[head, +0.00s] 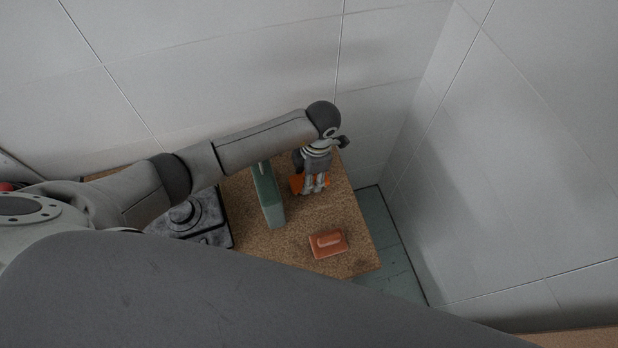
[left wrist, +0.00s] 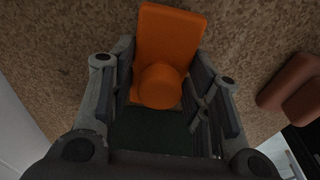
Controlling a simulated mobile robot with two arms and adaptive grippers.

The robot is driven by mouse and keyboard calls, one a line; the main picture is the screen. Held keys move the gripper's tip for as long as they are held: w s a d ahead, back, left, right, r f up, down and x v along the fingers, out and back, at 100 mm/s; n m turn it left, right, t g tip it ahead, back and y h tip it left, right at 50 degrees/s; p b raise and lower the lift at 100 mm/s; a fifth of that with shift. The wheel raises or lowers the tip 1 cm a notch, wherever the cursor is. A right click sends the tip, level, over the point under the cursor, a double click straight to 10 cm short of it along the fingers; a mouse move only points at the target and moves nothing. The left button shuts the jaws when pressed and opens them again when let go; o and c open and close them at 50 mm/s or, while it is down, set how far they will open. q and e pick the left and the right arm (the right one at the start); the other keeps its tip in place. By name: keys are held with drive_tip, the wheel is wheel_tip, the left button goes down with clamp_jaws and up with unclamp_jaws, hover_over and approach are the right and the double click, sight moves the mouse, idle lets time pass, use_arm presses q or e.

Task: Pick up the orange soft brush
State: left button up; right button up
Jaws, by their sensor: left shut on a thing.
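The orange soft brush (head: 296,184) is on the brown speckled tabletop, partly hidden by my left gripper (head: 315,188) in the head view. In the left wrist view the orange brush (left wrist: 168,45) shows a flat orange plate and a rounded orange knob. My left gripper (left wrist: 165,95) has its fingers on both sides of the knob and is shut on it. I cannot tell whether the brush touches the table. My right gripper is not in view.
A reddish-brown block with a raised handle (head: 328,244) lies near the table's front edge. A green upright object (head: 268,197) stands left of the gripper. A dark grey device (head: 190,217) is further left. Tiled walls close in behind and right of the table (head: 345,205).

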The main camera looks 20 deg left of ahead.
use_arm(q)
drive_tip(key=shift+r, duration=0.1)
wheel_tip(320, 180, up, 10)
drive_tip(key=shift+f+b, duration=0.1)
drive_tip(key=shift+b, duration=0.3)
